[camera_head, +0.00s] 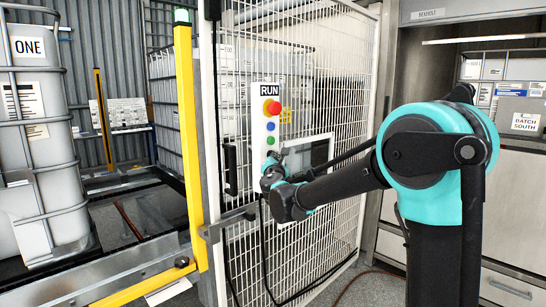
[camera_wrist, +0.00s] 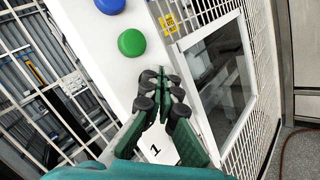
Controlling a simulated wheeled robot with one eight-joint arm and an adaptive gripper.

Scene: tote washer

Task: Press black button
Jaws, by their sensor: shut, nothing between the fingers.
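A white control panel (camera_head: 260,134) headed RUN is fixed to the mesh fence. It carries a red button (camera_head: 273,107), a blue button (camera_head: 270,127) and a green button (camera_head: 270,141) down its face. The wrist view shows the blue button (camera_wrist: 109,5) and the green button (camera_wrist: 131,42) above my fingers. My gripper (camera_wrist: 166,82) is shut and empty, its dark fingertips together over the panel below the green button. In the head view my gripper (camera_head: 276,163) covers the lower panel. I cannot make out a black button; contact with the panel is unclear.
A window with a pale frame (camera_wrist: 215,75) is right of the panel. A yellow post (camera_head: 188,140) and a black handle (camera_head: 230,168) stand left of it. A caged tank marked ONE (camera_head: 35,130) is at far left. Grey cabinets (camera_head: 505,240) stand at right.

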